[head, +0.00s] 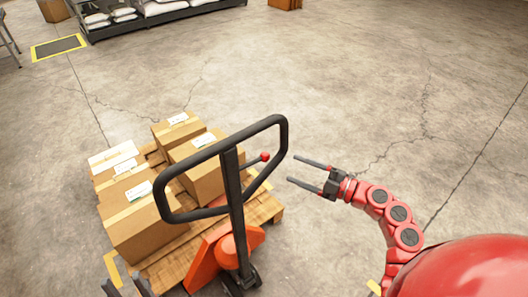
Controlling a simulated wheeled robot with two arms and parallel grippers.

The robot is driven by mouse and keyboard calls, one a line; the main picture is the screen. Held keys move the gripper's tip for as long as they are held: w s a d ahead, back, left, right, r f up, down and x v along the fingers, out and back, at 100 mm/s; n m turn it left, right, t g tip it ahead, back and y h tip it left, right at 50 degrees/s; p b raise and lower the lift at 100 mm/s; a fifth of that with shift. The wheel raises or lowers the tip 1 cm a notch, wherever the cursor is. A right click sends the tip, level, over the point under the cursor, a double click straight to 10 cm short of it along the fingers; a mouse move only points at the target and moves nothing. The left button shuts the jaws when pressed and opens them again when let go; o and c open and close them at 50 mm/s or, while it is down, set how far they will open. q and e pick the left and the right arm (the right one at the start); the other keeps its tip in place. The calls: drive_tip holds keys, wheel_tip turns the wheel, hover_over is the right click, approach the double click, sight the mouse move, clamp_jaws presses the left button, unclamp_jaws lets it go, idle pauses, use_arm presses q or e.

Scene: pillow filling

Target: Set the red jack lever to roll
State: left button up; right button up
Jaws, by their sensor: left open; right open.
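The red jack lever (264,157) is a small red knob on a thin stem, sticking out to the right inside the loop of the black handle (285,140). The handle belongs to an orange pallet jack (207,262). My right gripper (292,169) is open and empty. Its fingers point left towards the knob, just right of the handle loop and apart from it in the picture. Of my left gripper (126,287), only the dark fingertips show at the bottom left edge; they are open, in front of the pallet's near corner. I cannot tell the lever's setting.
A wooden pallet (165,268) carries several cardboard boxes (140,226) behind the handle. A shelf with white sacks (160,8) stands at the back. A yellow-edged floor mat (58,47) lies at the far left. The concrete floor to the right is clear.

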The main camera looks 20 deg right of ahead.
sight(269, 158)
drive_tip(key=p+x, duration=0.3)
drive_tip(key=x, duration=0.7)
drive_tip(key=shift+w+a, duration=0.1)
drive_tip(key=shift+w, duration=0.05)
drive_tip(key=shift+w+a, duration=0.3)
drive_tip(key=shift+w, duration=0.05)
clamp_jaws()
idle(0.7)
